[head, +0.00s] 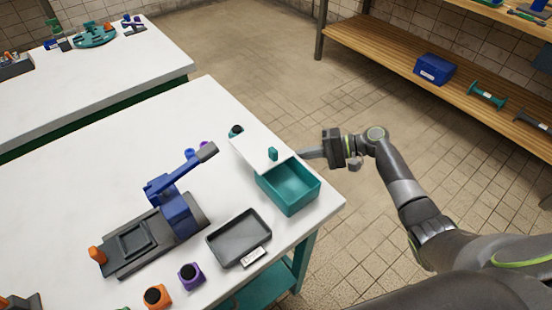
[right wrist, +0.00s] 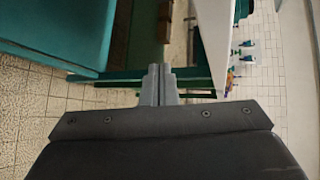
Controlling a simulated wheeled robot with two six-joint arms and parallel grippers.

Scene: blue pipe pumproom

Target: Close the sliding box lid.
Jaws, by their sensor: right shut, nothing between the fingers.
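The teal box (head: 290,188) stands near the right corner of the white table, its inside open to view and empty. Its white lid (head: 256,150) lies slid toward the back left, off most of the opening, with a small teal knob (head: 273,153) near its front edge. My right gripper (head: 303,154) is shut and empty, reaching in from the right with its fingertips close beside the lid and the box's back edge. I cannot tell whether they touch. The shut fingers (right wrist: 160,82) also show in the right wrist view. My left gripper is not in view.
A grey tray (head: 239,238) lies left of the box. A blue clamp-like device (head: 180,212) stands further left, with a purple block (head: 191,276) and an orange block (head: 157,297) in front. A wooden shelf (head: 440,75) is at the back right. The floor between is clear.

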